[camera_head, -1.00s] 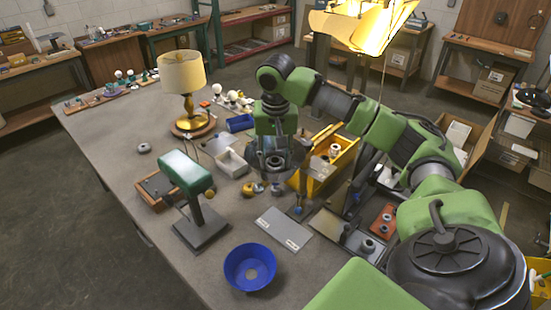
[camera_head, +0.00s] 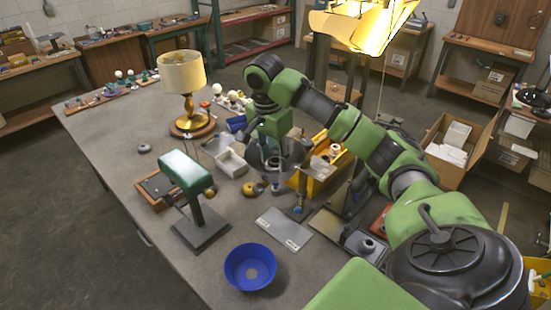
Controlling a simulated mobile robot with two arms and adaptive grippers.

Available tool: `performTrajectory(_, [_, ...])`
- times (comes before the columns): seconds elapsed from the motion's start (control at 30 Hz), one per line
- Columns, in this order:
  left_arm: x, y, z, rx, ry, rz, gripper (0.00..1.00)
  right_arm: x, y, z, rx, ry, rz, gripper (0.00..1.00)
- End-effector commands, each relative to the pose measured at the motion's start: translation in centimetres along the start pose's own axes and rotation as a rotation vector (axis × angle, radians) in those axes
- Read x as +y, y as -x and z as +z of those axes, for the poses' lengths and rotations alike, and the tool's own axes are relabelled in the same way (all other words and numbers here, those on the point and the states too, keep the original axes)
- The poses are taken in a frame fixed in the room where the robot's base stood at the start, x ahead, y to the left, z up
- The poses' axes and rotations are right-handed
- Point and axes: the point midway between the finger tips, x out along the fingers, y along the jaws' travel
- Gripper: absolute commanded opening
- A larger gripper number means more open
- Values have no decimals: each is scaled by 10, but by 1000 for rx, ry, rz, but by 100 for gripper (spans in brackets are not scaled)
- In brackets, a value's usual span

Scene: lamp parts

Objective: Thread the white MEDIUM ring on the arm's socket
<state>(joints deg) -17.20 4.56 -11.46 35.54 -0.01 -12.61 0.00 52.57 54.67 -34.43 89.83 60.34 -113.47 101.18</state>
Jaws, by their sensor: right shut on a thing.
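My right gripper (camera_head: 273,163) points down over the middle of the bench, beside the left side of a yellow bin (camera_head: 344,168). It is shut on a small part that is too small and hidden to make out. A small white round part (camera_head: 335,150) shows in the yellow bin; I cannot tell whether it is the medium ring. The arm's socket cannot be told apart for sure among the dark parts around the gripper. My left gripper is not in view.
A blue bowl (camera_head: 250,267) and a grey plate (camera_head: 284,229) lie in front. The bench's left part is mostly clear.

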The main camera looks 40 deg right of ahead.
Motion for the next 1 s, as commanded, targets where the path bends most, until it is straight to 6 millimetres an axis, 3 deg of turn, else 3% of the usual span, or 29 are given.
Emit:
performTrajectory(0.3, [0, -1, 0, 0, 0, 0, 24, 1, -7, 2, -2, -357, 59, 10])
performTrajectory(0.73, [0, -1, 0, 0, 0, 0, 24, 1, -7, 2, 0, -427, 67, 10])
performTrajectory(1.0, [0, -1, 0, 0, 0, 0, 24, 0, -8, 0, 2, -776, 108, 10])
